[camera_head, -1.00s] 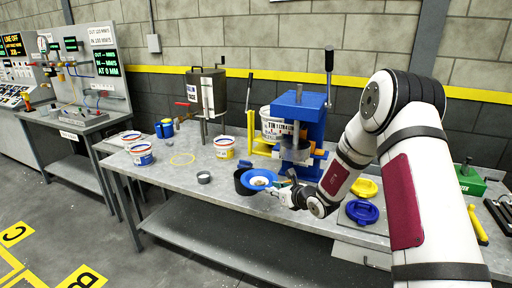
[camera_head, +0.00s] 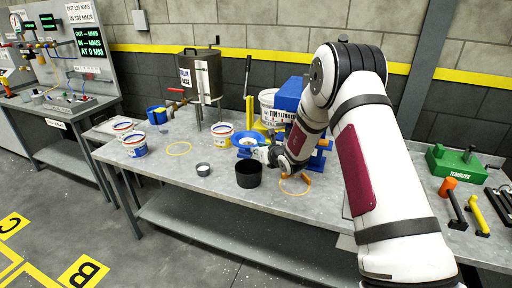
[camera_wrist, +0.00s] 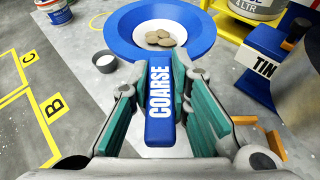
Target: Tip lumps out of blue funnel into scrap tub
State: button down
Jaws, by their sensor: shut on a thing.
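The blue funnel (camera_wrist: 122,35) has a white inside with several brown lumps (camera_wrist: 160,39) resting in it; it also shows in the head view (camera_head: 262,149). Its blue handle (camera_wrist: 160,105), marked COARSE, lies between the teal pads of my gripper (camera_wrist: 162,90). My gripper is shut on this handle. The funnel looks roughly level and is held behind a black open tub (camera_head: 249,174) on the bench, probably the scrap tub. The tub's inside looks dark, and I cannot tell what is in it. I cannot pick out the tub in the wrist view.
A small grey cup (camera_head: 203,169) stands left of the tub. White pails (camera_head: 222,137) and a blue press (camera_head: 290,95) stand behind. An orange ring (camera_head: 295,185) lies right of the tub. A green tool (camera_head: 453,163) sits far right. The bench's front left is mostly clear.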

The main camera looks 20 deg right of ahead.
jog(key=f+m+t+y+b, duration=0.1)
jog(key=m+y+b, duration=0.1)
jog(key=m, duration=0.4)
jog(key=d+m+t+y+b, duration=0.1)
jog(key=m+y+b, duration=0.1)
jog(key=m, duration=0.4)
jog(key=f+m+t+y+b, duration=0.1)
jog(key=m+y+b, duration=0.2)
jog(key=m, duration=0.2)
jog(key=shift+w+d+f+m+t+b, duration=0.15)
jog(key=shift+d+f+m+t+b, duration=0.15)
jog(key=shift+f+m+t+b, duration=0.1)
dwell(0.3)
